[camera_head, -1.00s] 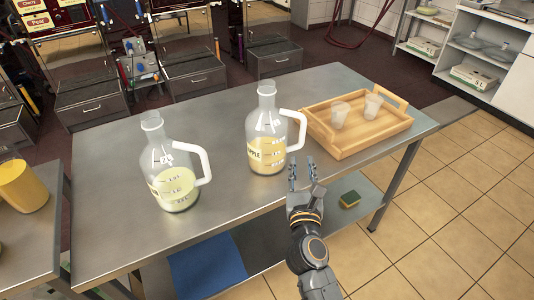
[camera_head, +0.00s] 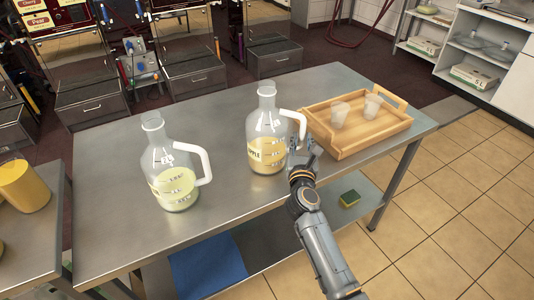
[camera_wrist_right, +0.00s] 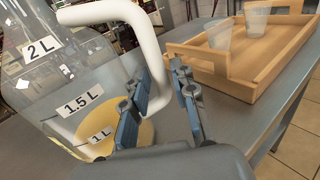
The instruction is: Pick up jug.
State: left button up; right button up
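A clear glass jug (camera_head: 267,125) with pale yellow liquid and a white handle stands upright on the metal table. In the right wrist view the jug (camera_wrist_right: 50,75) fills the left side, with 2 L, 1.5 L and 1 L marks. My right gripper (camera_head: 303,155) is at the jug's handle side. In the wrist view its fingers (camera_wrist_right: 160,75) are apart, and the lower part of the white handle (camera_wrist_right: 146,45) shows between them; contact cannot be told. A second jug (camera_head: 172,170) with yellowish-green liquid stands to the left. My left gripper is not in view.
A wooden tray (camera_head: 345,149) with two clear cups (camera_head: 339,112) lies just right of the jug, close to my right gripper. The metal table (camera_head: 110,205) is bare between the jugs.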

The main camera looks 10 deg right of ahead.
jog(key=shift+x, duration=1.05)
grip_shut()
jog(key=shift+r, duration=0.15)
